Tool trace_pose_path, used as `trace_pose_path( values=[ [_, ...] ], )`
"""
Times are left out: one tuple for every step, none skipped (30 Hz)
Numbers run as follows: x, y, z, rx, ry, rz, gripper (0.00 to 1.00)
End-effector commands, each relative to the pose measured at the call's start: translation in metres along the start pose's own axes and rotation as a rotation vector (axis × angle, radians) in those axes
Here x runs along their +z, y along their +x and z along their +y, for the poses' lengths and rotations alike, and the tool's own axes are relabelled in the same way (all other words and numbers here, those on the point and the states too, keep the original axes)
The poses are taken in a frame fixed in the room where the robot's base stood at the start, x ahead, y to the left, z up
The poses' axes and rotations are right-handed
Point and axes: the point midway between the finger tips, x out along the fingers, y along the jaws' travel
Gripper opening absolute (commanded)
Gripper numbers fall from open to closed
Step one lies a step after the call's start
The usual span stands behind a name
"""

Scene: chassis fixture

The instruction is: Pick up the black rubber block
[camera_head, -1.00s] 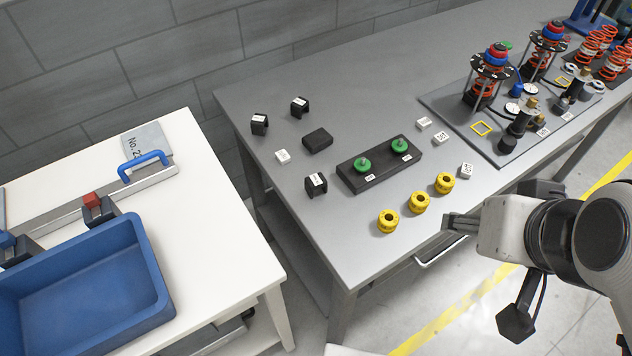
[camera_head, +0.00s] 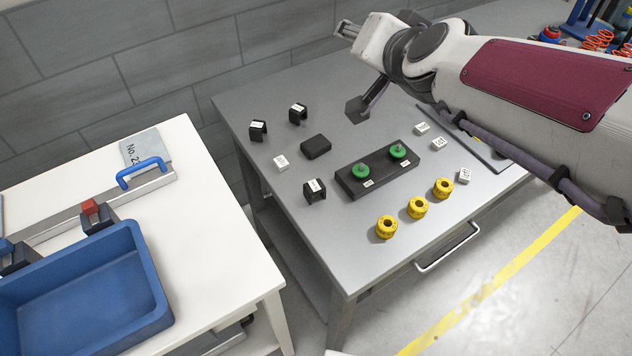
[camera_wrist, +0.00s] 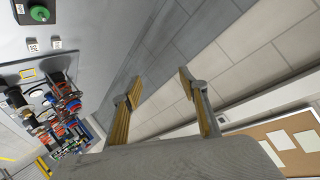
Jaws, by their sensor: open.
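The black rubber block (camera_head: 316,146) lies flat on the grey table, in the head view, between the black clips and the green-knobbed fixture. It is not visible in the wrist view. My gripper (camera_head: 343,28) is raised above the far side of the table, up and to the right of the block and well apart from it. In the wrist view my gripper (camera_wrist: 162,88) shows two spread fingers with yellowish inner pads and nothing between them. They face the grey tiled wall.
Black clips (camera_head: 298,114), white labelled blocks (camera_head: 281,162) and a black fixture (camera_head: 378,172) with green knobs surround the block. Several yellow rings (camera_head: 387,227) line the table's near edge. A blue bin (camera_head: 85,290) stands on the white table at left.

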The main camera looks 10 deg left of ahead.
Motion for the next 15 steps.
trace_pose_path(
  values=[
    [-0.001, 0.012, -0.006, 0.001, 0.016, 0.015, 0.43],
    [-0.002, 0.018, -0.009, 0.002, 0.028, 0.027, 0.43],
    [-0.004, 0.026, -0.013, 0.006, 0.041, 0.044, 0.43],
    [-0.005, 0.032, -0.015, 0.011, 0.052, 0.055, 0.43],
    [-0.006, 0.038, -0.018, 0.015, 0.061, 0.068, 0.43],
    [-0.007, 0.046, -0.02, 0.023, 0.076, 0.083, 0.43],
    [-0.007, 0.051, -0.022, 0.029, 0.086, 0.094, 0.43],
    [-0.006, 0.057, -0.024, 0.036, 0.095, 0.104, 0.43],
    [-0.006, 0.065, -0.025, 0.047, 0.108, 0.119, 0.43],
    [-0.005, 0.07, -0.027, 0.055, 0.118, 0.129, 0.43],
    [-0.004, 0.075, -0.028, 0.065, 0.128, 0.139, 0.43],
    [-0.002, 0.082, -0.029, 0.078, 0.139, 0.152, 0.43],
    [0.0, 0.087, -0.029, 0.09, 0.147, 0.161, 0.43],
    [0.001, 0.092, -0.03, 0.102, 0.155, 0.172, 0.43],
    [0.005, 0.099, -0.031, 0.118, 0.166, 0.183, 0.43]
  ],
)
